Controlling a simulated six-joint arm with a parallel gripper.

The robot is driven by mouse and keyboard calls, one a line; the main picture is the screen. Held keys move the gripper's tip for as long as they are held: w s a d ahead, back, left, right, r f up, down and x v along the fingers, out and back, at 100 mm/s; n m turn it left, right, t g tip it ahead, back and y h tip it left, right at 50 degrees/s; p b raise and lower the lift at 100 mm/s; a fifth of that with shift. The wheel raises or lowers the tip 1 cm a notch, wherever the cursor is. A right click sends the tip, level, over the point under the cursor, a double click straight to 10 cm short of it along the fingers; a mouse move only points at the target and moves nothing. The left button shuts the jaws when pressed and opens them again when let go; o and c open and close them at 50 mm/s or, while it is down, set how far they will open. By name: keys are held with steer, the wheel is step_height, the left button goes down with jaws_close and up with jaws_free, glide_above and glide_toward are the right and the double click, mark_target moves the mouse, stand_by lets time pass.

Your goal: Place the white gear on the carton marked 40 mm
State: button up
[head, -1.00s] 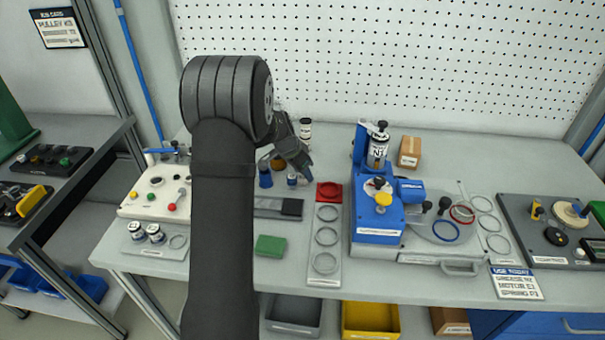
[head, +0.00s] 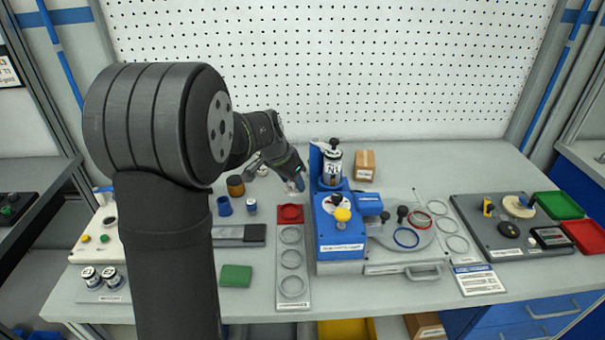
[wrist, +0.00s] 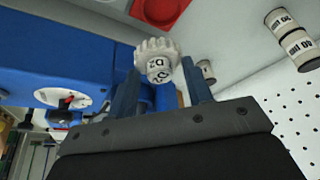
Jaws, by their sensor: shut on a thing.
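My gripper (wrist: 160,88) is shut on the white gear (wrist: 157,48), which sits between the two blue fingertips in the wrist view. The gear has a toothed rim and a marked hub that I cannot read fully. In the head view my gripper (head: 293,184) hangs above the bench, just left of the blue machine and behind the red square. A small brown carton (head: 364,164) stands at the back of the bench, right of the machine's post; its marking is too small to read. The gear is barely visible in the head view.
The blue machine (head: 340,240) with a tall labelled cylinder (head: 332,168) stands between my gripper and the carton. The red square (head: 290,213) tops a strip of rings. A blue cup (head: 224,206) stands to the left. Labelled cylinders (wrist: 298,48) show in the wrist view.

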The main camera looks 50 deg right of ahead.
step_height(320, 180, up, 18)
steer(key=s+d, duration=0.8)
steer(key=d, duration=0.5)
steer(key=s+d, duration=0.7)
steer(key=d, duration=0.6)
glide_above(360, 161)
steer(key=a, duration=0.2)
step_height(360, 161, down, 18)
steer(key=shift+s+r, duration=0.1)
steer(key=shift+s, duration=0.05)
steer(key=shift+f, duration=1.9)
steer(key=shift+f, duration=0.15)
steer(key=o, duration=1.1)
steer(key=shift+c, duration=0.2)
